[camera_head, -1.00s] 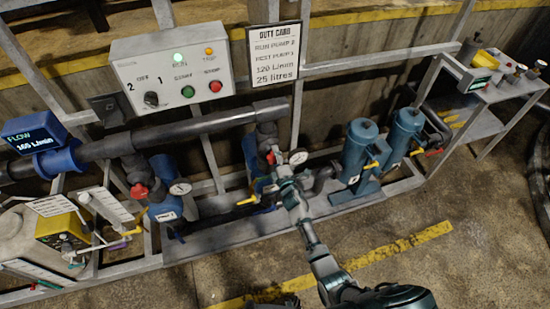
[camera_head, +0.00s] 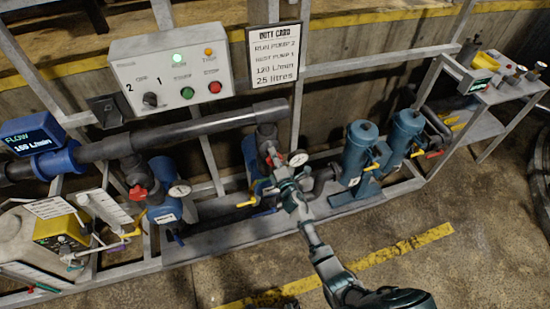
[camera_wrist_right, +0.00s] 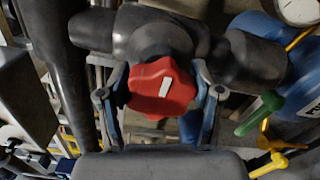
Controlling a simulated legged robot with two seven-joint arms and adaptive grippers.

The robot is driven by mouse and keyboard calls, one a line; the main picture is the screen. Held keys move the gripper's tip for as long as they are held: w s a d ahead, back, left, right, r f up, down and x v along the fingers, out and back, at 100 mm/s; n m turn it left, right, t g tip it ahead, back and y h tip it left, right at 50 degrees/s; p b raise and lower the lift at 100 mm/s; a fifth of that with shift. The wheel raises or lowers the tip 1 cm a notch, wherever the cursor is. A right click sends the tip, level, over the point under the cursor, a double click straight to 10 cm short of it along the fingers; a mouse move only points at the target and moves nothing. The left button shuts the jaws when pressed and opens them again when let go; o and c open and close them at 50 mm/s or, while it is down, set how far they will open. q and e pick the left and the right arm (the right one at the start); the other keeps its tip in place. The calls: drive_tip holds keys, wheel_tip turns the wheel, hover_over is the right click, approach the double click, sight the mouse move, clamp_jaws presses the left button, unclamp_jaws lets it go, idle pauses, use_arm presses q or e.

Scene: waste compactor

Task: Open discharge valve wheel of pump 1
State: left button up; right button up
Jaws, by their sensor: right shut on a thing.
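A red valve wheel (camera_wrist_right: 162,90) with a white mark sits on a dark pipe fitting in the right wrist view. The fingers of my right gripper (camera_wrist_right: 160,98) stand on either side of it, shut on it. In the head view my right gripper (camera_head: 277,177) is at the right-hand pump's discharge pipe, and the red wheel (camera_head: 272,160) shows only partly behind it. Another red wheel (camera_head: 138,191) is on the left-hand pump. The pump numbers are too small to read. My left gripper is not in view.
A control panel (camera_head: 171,72) with a selector and a lit green lamp hangs above. A pressure gauge (camera_head: 298,158) and a yellow lever (camera_head: 246,203) are close to my right gripper. Blue filter housings (camera_head: 358,155) stand to its right. The floor in front is clear.

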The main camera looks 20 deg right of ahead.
drive_tip(key=shift+s+f, duration=0.15)
drive_tip(key=shift+f, duration=0.25)
drive_tip(key=o, duration=1)
drive_tip(key=shift+o, duration=0.7)
drive_tip(key=shift+d+r, duration=0.1)
drive_tip(key=shift+r, duration=0.05)
drive_tip(key=s, duration=1.1)
drive_tip(key=shift+s+d, duration=0.2)
drive_tip(key=shift+s, duration=0.15)
